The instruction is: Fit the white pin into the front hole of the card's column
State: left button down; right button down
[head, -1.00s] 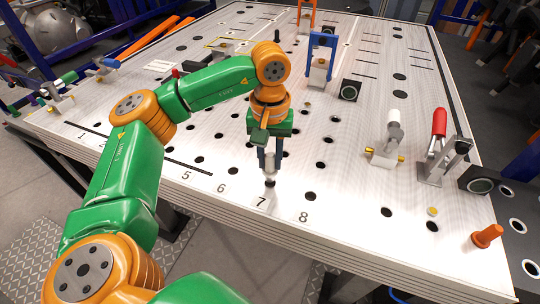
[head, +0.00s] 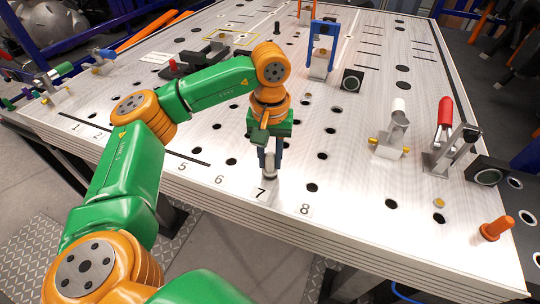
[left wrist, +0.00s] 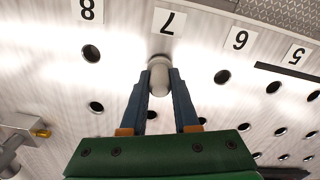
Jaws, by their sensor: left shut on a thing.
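My left gripper (head: 270,163) points down at the near edge of the board and is shut on the white pin (head: 270,169). In the left wrist view the fingers (left wrist: 158,88) clasp the rounded pale pin (left wrist: 159,79) from both sides. The pin is upright over the front hole of the column marked 7, behind the number label 7 (head: 262,191). A thin dark rim of that hole (left wrist: 158,57) shows past the pin; the pin hides the rest. I cannot tell how deep its lower end sits. My right gripper is not in view.
The white board (head: 400,240) has rows of dark holes. Toggle clamps with a white handle (head: 399,105) and a red handle (head: 445,112) stand at right, with an orange peg (head: 496,228) near the corner. A blue bracket (head: 322,45) stands behind. Room around the pin is clear.

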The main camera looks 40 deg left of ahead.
pick_arm(q)
jog(key=shift+f, duration=0.45)
jog(key=c, duration=0.6)
grip_release()
